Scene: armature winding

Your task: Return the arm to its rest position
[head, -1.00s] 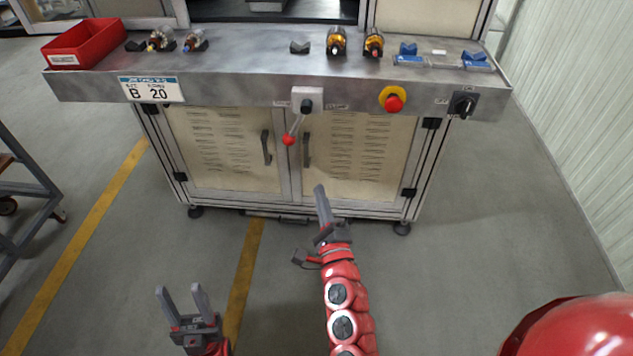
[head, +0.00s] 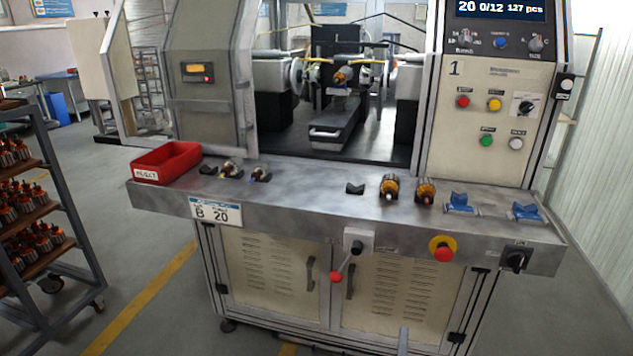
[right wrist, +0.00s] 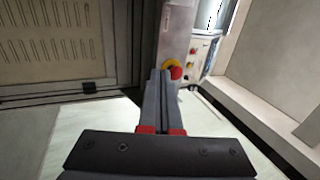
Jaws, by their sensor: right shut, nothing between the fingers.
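Only the grey tip of my right gripper (head: 403,342) shows, at the bottom edge of the head view, in front of the machine's lower right door. In the right wrist view its two fingers (right wrist: 161,75) lie together, shut with nothing between them. They are apart from the machine front (right wrist: 175,40), where the yellow and red emergency button (right wrist: 175,70) shows beyond the tips. The rest of my right arm is out of the head view. My left gripper shows in neither view now.
The winding machine's metal shelf (head: 330,212) carries a red bin (head: 166,162), several armatures (head: 390,188) and blue holders (head: 460,203). A lever with a red knob (head: 336,277) sticks out in front. A rack of parts (head: 30,210) stands left. Grey floor is open between rack and machine.

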